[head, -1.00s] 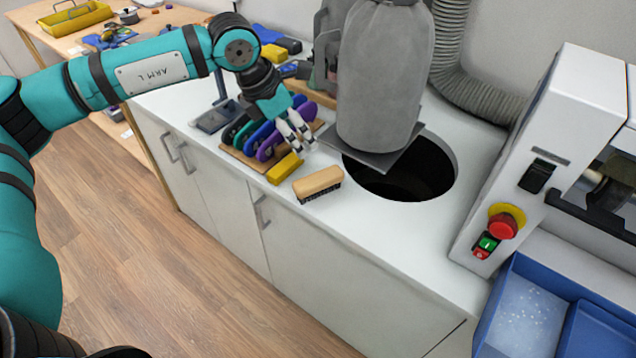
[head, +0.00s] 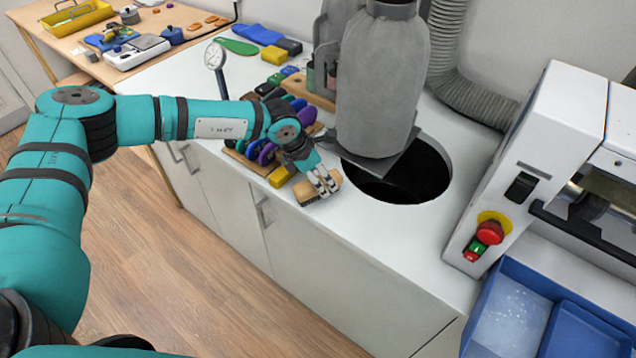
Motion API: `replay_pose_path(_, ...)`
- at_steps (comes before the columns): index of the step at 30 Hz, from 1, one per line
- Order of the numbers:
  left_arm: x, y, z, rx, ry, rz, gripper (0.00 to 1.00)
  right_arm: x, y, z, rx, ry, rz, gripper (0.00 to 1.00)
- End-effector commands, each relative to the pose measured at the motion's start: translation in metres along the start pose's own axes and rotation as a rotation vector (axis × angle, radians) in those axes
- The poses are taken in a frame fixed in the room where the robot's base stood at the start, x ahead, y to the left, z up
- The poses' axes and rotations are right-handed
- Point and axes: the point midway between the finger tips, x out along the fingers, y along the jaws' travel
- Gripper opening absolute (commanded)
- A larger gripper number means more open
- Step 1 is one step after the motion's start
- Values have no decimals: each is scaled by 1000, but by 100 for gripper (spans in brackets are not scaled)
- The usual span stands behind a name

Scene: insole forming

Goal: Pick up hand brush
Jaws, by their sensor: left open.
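The hand brush (head: 308,195) has a wooden back and dark bristles and lies on the white counter, in front of the round hole. My left gripper (head: 326,188) is directly over the brush, its fingers pointing down at it. The fingers are open and cover part of the wooden back. I cannot tell whether they touch it. My right gripper is not in view.
A yellow block (head: 281,176) sits just left of the brush, with a rack of purple insoles (head: 266,152) behind it. The white counter (head: 360,235) is clear in front.

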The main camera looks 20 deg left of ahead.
Motion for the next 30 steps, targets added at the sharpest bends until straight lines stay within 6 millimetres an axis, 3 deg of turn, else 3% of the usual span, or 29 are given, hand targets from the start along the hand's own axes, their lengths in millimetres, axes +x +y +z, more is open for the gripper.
replay_pose_path(1,4,-1,2,2,2,0,67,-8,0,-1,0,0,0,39)
replay_pose_path(7,25,0,1,-1,-1,0,67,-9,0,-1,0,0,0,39)
replay_pose_path(30,30,0,-2,-1,-1,0,67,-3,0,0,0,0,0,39)
